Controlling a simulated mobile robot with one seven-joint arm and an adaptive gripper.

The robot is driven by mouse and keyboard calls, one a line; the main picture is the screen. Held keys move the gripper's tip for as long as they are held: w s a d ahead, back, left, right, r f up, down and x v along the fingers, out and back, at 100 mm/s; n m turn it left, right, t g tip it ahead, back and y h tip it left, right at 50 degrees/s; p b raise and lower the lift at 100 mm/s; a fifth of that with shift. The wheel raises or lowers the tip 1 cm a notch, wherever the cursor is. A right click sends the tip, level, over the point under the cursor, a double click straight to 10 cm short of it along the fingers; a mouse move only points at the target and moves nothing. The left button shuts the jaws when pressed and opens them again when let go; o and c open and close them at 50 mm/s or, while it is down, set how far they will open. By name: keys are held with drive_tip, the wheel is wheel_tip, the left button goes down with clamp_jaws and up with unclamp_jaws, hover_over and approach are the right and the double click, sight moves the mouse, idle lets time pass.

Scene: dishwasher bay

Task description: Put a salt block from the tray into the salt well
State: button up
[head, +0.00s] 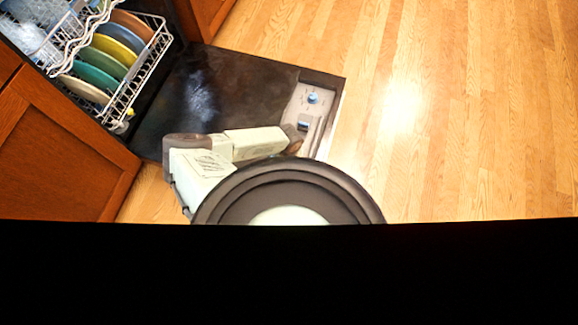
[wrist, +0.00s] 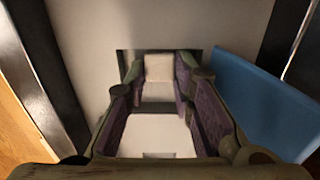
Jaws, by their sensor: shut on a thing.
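In the wrist view my gripper (wrist: 160,80) is shut, its purple-lined fingers on either side of a small white salt block (wrist: 158,68) at their tips. Around the fingertips is a dark rectangular recess (wrist: 124,62) in a pale panel (wrist: 85,35). It looks like the salt well, but I cannot tell how far the block is inside it. In the head view my arm reaches over the open dishwasher door towards its pale panel (head: 318,88); the fingertips and block do not show there. I cannot make out the tray for certain.
A flat blue piece (wrist: 255,100) lies close right of my gripper in the wrist view. In the head view, a rack with plates (head: 105,60) stands at upper left beside wooden cabinets (head: 62,150). The wood floor (head: 460,110) at right is clear.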

drive_tip(key=o, duration=1)
drive_tip(key=shift+r, duration=0.1)
idle(0.3)
drive_tip(key=shift+r+p, duration=3.3)
drive_tip(key=shift+r, duration=0.15)
